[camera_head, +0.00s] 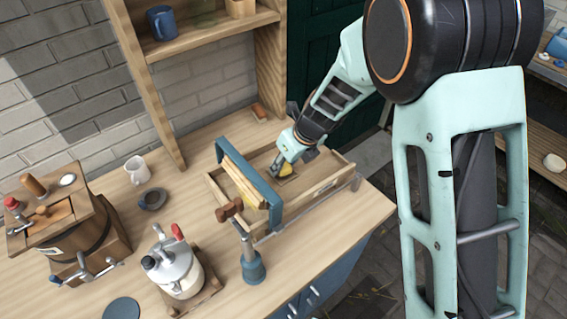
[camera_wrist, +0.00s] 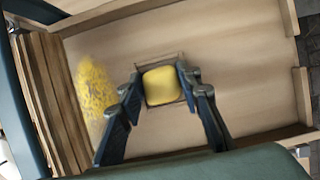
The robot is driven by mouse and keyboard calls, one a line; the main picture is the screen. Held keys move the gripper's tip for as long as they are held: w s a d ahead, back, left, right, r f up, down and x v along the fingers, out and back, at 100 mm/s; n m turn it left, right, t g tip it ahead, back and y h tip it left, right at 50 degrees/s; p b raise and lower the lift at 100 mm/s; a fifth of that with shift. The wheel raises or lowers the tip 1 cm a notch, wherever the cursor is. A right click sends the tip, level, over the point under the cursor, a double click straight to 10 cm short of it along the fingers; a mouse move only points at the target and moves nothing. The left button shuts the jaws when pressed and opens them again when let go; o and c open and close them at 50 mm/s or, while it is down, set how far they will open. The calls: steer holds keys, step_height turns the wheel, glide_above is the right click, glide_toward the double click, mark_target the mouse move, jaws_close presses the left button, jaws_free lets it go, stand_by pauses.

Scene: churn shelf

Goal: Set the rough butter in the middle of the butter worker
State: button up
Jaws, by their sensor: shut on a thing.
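The butter worker is a shallow wooden trough (camera_head: 325,189) with a blue frame (camera_head: 249,171) and a ribbed wooden roller (camera_wrist: 50,95) across its left part. The rough butter is a small yellow block (camera_wrist: 161,86), between my fingertips inside a square outline on the trough floor (camera_wrist: 235,80). In the head view the butter (camera_head: 286,170) shows partly below my gripper (camera_head: 281,165). My gripper, also in the wrist view (camera_wrist: 159,79), is shut on the butter, one finger at each side. The butter is at or very near the floor; I cannot tell whether it touches.
Yellow crumbs (camera_wrist: 95,88) lie beside the roller. A white lidded vessel (camera_head: 177,267), a wooden churn (camera_head: 72,230), a white mug (camera_head: 138,169) and a dark cup (camera_head: 152,199) stand to the left. A shelf (camera_head: 210,38) with a blue mug (camera_head: 162,23) rises behind.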

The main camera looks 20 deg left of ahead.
steer(key=o, duration=1.1)
steer(key=shift+c, duration=0.2)
steer(key=c, duration=0.3)
steer(key=shift+r, duration=0.1)
steer(key=shift+p+v, duration=1.5)
steer(key=shift+v, duration=1.5)
steer(key=shift+d, duration=0.1)
